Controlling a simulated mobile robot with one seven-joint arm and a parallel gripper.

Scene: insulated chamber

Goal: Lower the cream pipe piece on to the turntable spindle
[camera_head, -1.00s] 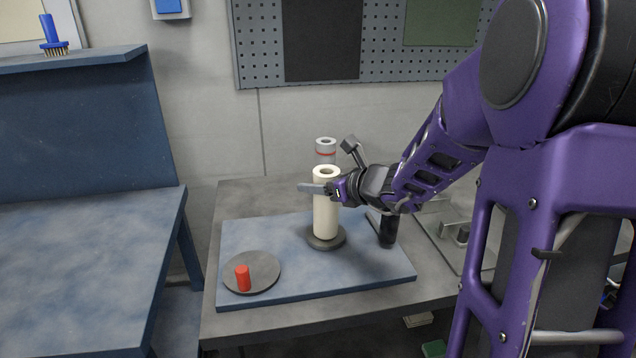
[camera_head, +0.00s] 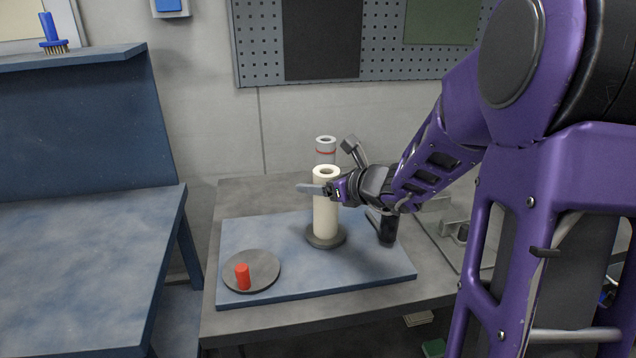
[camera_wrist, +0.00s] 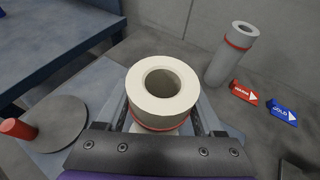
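The cream pipe piece (camera_head: 326,215) stands upright, its lower end meeting a dark round base (camera_head: 326,241) on the blue board. Its open top and a red band below the rim show in the wrist view (camera_wrist: 162,90). My gripper (camera_head: 316,189) is around its upper part, one finger on each side. Whether both fingers press on it is unclear.
A grey pipe with a red band (camera_head: 325,151) stands behind. A black cylinder (camera_head: 388,231) is right of the cream pipe. Red and blue arrow tags (camera_wrist: 244,92) lie beside the grey pipe. The blue board (camera_head: 310,277) is clear in front.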

